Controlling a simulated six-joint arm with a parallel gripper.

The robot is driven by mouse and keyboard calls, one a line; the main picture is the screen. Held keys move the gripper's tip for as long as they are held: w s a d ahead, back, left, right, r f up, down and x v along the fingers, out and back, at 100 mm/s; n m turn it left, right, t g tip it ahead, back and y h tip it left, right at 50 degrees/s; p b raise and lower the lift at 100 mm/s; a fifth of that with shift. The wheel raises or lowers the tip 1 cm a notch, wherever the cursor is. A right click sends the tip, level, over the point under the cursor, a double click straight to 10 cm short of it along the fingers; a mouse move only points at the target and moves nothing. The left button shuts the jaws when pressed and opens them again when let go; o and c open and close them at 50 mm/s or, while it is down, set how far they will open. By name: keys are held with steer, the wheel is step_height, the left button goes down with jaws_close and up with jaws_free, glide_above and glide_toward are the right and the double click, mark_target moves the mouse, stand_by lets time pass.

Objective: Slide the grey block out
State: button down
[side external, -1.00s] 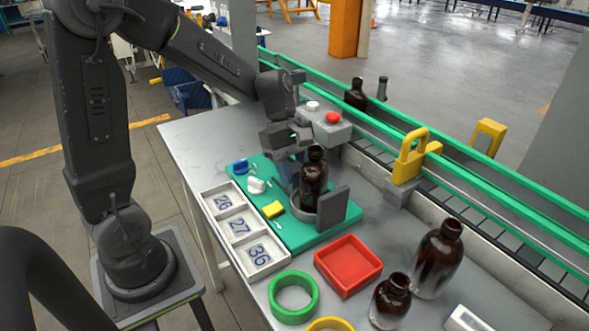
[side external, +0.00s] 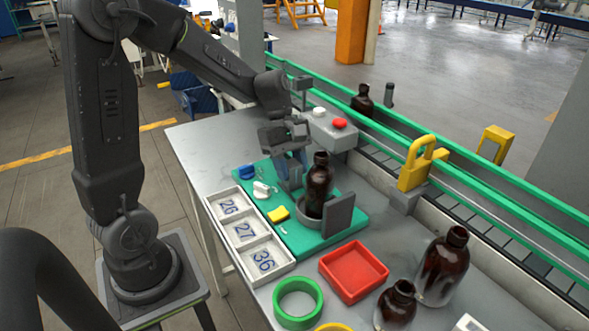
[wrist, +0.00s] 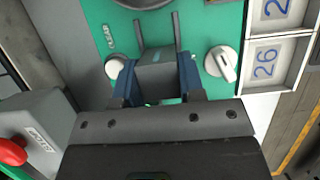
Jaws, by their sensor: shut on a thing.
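The grey block (wrist: 157,75) is between the blue fingers of my gripper (wrist: 158,88) in the wrist view, and the gripper is shut on it. Two thin dark rails (wrist: 177,32) run from the block toward the round holder at the top edge. In the side view my gripper (side external: 290,168) is low over the green board (side external: 303,240), behind the amber bottle (side external: 319,185). The bottle stands upright in a grey round holder (side external: 307,217) beside a grey upright plate (side external: 338,214). The block's underside is hidden.
A white knob (wrist: 115,68) and a white dial (wrist: 221,64) flank the block closely. A box with a red button (wrist: 12,152) is at the lower left. Numbered trays (side external: 243,232) line the board. A red tray (side external: 353,271) and two amber bottles (side external: 443,265) stand in front.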

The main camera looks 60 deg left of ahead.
steer(key=shift+a, duration=0.25)
steer(key=c, duration=1.1)
jaws_free()
steer(key=o, duration=0.4)
steer(key=v, duration=1.4)
steer(key=shift+d, duration=0.15)
steer(key=shift+d, duration=0.1)
steer(key=s+d+f+m+t+y, duration=0.1)
steer(key=s+d+m+t, duration=0.1)
steer(key=s+d+m, duration=0.2)
steer(key=s+d+f+m+t+y, duration=0.1)
steer(key=s+d+m, duration=0.3)
steer(key=m, duration=0.4)
steer(key=s+d+f+m+t+y, duration=0.1)
steer(key=s+d+m+t+y, duration=0.1)
steer(key=s+d+m, duration=0.2)
steer(key=shift+s+f+m+t+y, duration=0.25)
steer(key=shift+s+m, duration=0.35)
steer(key=shift+m, duration=0.4)
